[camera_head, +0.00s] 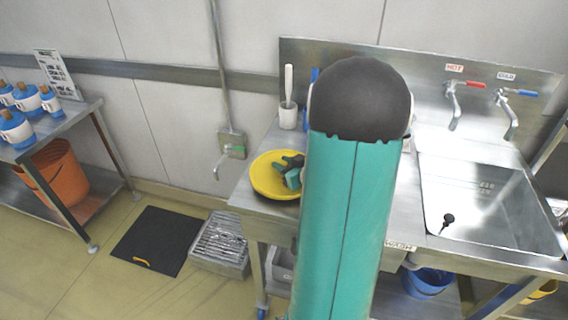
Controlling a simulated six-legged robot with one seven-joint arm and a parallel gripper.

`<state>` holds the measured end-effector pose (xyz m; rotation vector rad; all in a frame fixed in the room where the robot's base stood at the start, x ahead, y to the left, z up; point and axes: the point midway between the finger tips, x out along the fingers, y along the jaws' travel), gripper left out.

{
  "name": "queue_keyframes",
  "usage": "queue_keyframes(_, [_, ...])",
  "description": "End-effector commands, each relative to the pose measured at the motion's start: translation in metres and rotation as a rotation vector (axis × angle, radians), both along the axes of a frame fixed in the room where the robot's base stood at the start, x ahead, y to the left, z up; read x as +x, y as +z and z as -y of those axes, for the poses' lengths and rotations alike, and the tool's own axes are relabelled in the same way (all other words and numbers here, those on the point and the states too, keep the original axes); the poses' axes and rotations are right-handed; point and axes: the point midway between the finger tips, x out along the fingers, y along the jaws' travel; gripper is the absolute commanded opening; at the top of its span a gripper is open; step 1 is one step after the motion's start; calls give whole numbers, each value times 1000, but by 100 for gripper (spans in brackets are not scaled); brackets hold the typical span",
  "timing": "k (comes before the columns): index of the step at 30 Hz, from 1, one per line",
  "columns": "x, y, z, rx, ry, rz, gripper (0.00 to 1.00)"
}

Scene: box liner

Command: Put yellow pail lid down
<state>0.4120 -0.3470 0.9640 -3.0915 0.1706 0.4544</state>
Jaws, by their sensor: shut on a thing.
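The yellow pail lid (265,183) is a round yellow disc at the left end of the steel sink counter, beside my arm. My gripper (287,163), dark with a teal part, is at the lid's right side and shut on it. My large teal arm link hides the lid's right edge and much of the gripper. I cannot tell whether the lid touches the counter or is held just above it.
The steel counter (257,150) has a white container with a brush (288,115) at the back and a sink basin (487,205) at right. A blue bucket (427,283) is below. At left are a black mat (158,240), a floor grate (220,240) and an orange bucket (58,177).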

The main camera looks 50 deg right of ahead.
Motion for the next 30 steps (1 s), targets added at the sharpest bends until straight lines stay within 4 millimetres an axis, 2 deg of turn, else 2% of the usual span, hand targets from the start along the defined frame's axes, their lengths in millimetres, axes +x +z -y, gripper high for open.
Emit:
queue_keyframes(1, [-1, -5, -1, 4, 1, -9, 30])
queue_keyframes(4, [-1, -6, -1, 5, 1, -11, 48])
queue_keyframes(13, [-2, -7, -2, 5, 1, -15, 48])
queue_keyframes(18, [-3, 8, -1, 1, -1, -12, 48])
queue_keyframes(30, [-84, 34, -9, 2, -3, -7, 48])
